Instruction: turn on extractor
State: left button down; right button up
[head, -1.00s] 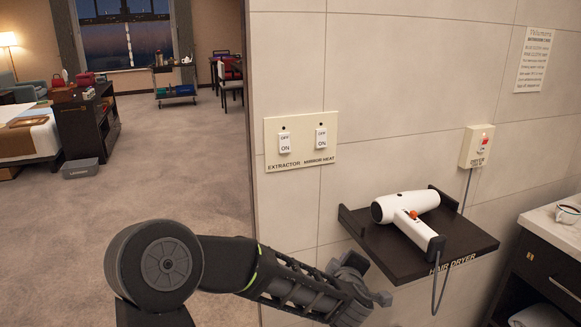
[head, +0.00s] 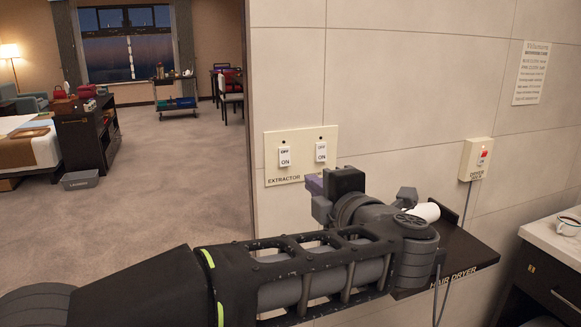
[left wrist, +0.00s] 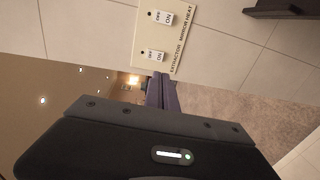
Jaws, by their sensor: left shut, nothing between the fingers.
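A cream wall plate (head: 302,175) holds two white rocker switches marked OFF and ON. The extractor switch (head: 284,157) is the left one, and the mirror heat switch (head: 321,152) is beside it on the right. In the left wrist view the plate is turned sideways, with the extractor switch (left wrist: 154,55) nearer the fingers. I cannot tell which way the rockers are pressed. The fingers also show in the left wrist view (left wrist: 162,92); contact with the plate is not visible.
A dark shelf (head: 465,252) juts from the wall at right, with a white hair dryer (head: 428,211) mostly hidden behind my arm. A dryer switch box (head: 475,159) is above it. The wall ends left of the plate, opening onto clear carpet (head: 180,170).

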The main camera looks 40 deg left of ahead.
pick_arm(q)
jog(key=shift+x, duration=1.05)
jog(key=p, duration=0.6)
send_near(286, 164)
jog(key=x, duration=0.5)
jog(key=shift+a+r, duration=0.15)
jog(key=shift+a, duration=0.05)
jog(key=shift+x, duration=0.75)
jog(key=shift+w, duration=0.1)
